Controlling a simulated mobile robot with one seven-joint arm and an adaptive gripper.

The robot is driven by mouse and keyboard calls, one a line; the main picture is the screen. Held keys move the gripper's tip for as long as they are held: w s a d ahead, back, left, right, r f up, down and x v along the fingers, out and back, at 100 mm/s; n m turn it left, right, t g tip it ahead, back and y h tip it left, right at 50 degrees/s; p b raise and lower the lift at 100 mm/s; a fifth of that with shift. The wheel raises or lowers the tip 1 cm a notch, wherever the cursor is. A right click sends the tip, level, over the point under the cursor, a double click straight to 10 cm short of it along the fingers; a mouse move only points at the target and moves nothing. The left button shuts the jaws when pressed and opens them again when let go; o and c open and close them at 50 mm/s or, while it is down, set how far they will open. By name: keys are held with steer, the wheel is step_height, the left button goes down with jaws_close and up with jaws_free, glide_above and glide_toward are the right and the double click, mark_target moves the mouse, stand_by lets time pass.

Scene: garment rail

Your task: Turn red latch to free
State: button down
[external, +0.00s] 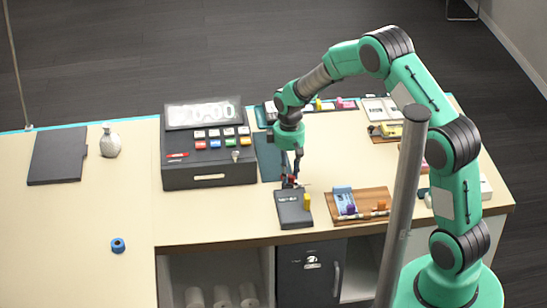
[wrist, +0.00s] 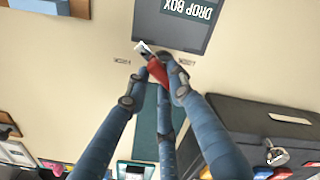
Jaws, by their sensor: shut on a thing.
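The red latch (wrist: 157,72) is a small red piece with a pale tip, between my fingertips in the wrist view. My gripper (wrist: 160,68) is shut on it, and the fingers hide part of it. It sits at the edge of a dark box marked DROP BOX (wrist: 170,32), upside down in this view. Small marks lie on the counter to the left (wrist: 122,62) and right (wrist: 187,62) of the latch; I cannot read them. In the external view my gripper (external: 291,181) points down behind the drop box (external: 291,219), and the latch is mostly hidden.
A dark cash register (external: 209,181) stands just left of my gripper. A yellow piece (external: 307,201) is at the drop box's right side. A wooden tray (external: 375,196) with small items lies to the right.

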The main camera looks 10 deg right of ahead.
steer(key=n, duration=0.6)
steer(key=shift+w+a+r, duration=0.1)
steer(key=shift+a, duration=0.05)
steer(key=shift+n, duration=0.3)
steer(key=c, duration=1.5)
jaws_free()
step_height(320, 180, up, 12)
steer(key=shift+f, duration=0.1)
